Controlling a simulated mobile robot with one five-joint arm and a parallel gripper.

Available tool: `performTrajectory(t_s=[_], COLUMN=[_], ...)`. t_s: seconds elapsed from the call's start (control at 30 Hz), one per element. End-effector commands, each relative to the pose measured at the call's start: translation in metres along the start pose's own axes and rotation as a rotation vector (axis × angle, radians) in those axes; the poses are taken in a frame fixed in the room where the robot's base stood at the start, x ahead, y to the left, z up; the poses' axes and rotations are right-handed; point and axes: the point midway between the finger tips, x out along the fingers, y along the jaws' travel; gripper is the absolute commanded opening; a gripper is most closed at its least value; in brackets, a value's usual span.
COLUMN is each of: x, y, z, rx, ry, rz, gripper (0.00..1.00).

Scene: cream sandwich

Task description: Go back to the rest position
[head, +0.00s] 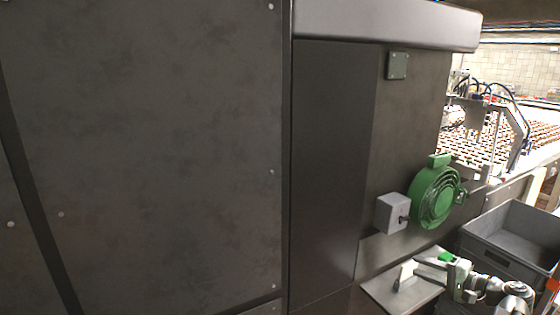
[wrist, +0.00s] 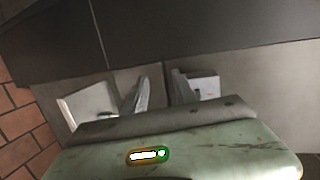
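My gripper (head: 418,268) is at the lower right of the head view, on my grey-and-white arm, beside the dark machine wall (head: 335,170). In the wrist view its two grey fingers (wrist: 160,94) stand apart with a gap between them, and I see nothing held there. The gripper is open. A pale flat plate (head: 388,295) lies below the fingers in the head view.
A grey switch box (head: 392,213) and a round green fan-like unit (head: 435,196) are on the wall above my gripper. An empty-looking grey crate (head: 490,262) stands right, behind my arm. A conveyor with rows of brown pieces (head: 475,140) runs farther back.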

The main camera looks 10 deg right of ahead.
Motion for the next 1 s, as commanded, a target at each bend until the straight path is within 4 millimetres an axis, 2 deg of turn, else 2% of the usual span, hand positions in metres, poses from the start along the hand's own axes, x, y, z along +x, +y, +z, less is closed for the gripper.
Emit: performTrajectory(t_s=[0.03,0.17,0.27,0.37,0.4,0.5,0.6,0.73,0.83,1.0], x=[0.018,0.066,0.110,0.159,0.175,0.204,0.220,0.229,0.232,0.232], y=[0.003,0.018,0.036,0.059,0.070,0.093,0.110,0.120,0.122,0.122], z=[0.012,0.048,0.090,0.152,0.178,0.238,0.290,0.336,0.355,0.361], rx=[-0.011,-0.050,-0.105,-0.205,-0.256,-0.404,-0.574,-0.784,-0.896,-0.962], ry=[-0.034,-0.132,-0.236,-0.376,-0.433,-0.561,-0.664,-0.744,-0.770,-0.778], rz=[0.035,0.152,0.281,0.459,0.536,0.725,0.897,1.069,1.148,1.196], gripper=[0.33,0.33,0.33,0.33,0.33,0.33,0.33,0.33,0.33,0.33])
